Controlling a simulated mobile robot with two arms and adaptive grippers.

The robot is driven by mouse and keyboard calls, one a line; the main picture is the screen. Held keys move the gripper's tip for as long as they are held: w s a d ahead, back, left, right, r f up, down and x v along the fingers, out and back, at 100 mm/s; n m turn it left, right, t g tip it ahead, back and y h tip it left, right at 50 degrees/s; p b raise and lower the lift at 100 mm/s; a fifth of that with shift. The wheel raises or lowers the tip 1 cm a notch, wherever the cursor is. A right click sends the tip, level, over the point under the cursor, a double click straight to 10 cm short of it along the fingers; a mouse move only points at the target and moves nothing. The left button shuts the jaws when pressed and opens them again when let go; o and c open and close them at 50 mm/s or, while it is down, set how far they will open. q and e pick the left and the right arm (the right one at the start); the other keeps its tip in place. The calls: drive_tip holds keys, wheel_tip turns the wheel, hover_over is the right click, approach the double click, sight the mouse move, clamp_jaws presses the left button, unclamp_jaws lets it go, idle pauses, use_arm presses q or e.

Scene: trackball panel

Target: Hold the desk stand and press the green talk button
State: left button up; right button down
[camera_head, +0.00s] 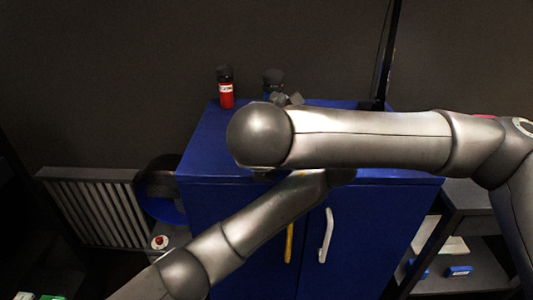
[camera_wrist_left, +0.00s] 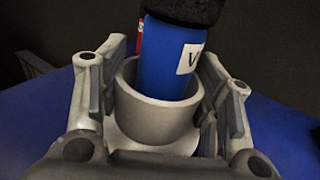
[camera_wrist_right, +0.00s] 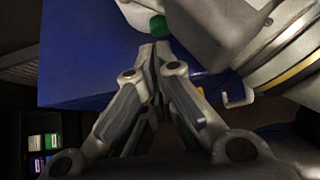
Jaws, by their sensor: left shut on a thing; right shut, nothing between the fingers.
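The desk stand is a grey round cup (camera_wrist_left: 155,117) in the left wrist view. A blue cylinder (camera_wrist_left: 170,60) with a black top and a white label stands in it. My left gripper (camera_wrist_left: 160,70) is shut on the cup, one finger on each side. In the right wrist view the green talk button (camera_wrist_right: 158,27) shows beside a pale part of the stand (camera_wrist_right: 138,15). My right gripper (camera_wrist_right: 156,48) is shut and empty, its tips close to the button; I cannot tell if they touch. In the head view my arms hide most of the stand; its black top (camera_head: 273,78) shows.
The stand is on a blue cabinet (camera_head: 215,145). A red bottle (camera_head: 226,95) with a black cap stands to its left. My right arm crosses above my left arm. A radiator (camera_head: 95,205) and a red button box (camera_head: 159,242) are lower left.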

drive_tip(key=x, duration=0.4)
drive_tip(key=shift+w, duration=0.15)
drive_tip(key=shift+w, duration=0.7)
use_arm(q)
drive_tip(key=shift+s, duration=0.1)
use_arm(e)
drive_tip(key=shift+w+d, duration=0.25)
drive_tip(key=shift+w, duration=0.1)
drive_tip(key=shift+r, duration=0.1)
use_arm(q)
drive_tip(key=shift+f, duration=0.1)
use_arm(e)
drive_tip(key=v, duration=0.8)
drive_tip(key=shift+s+a, duration=0.4)
drive_tip(key=shift+s, duration=0.05)
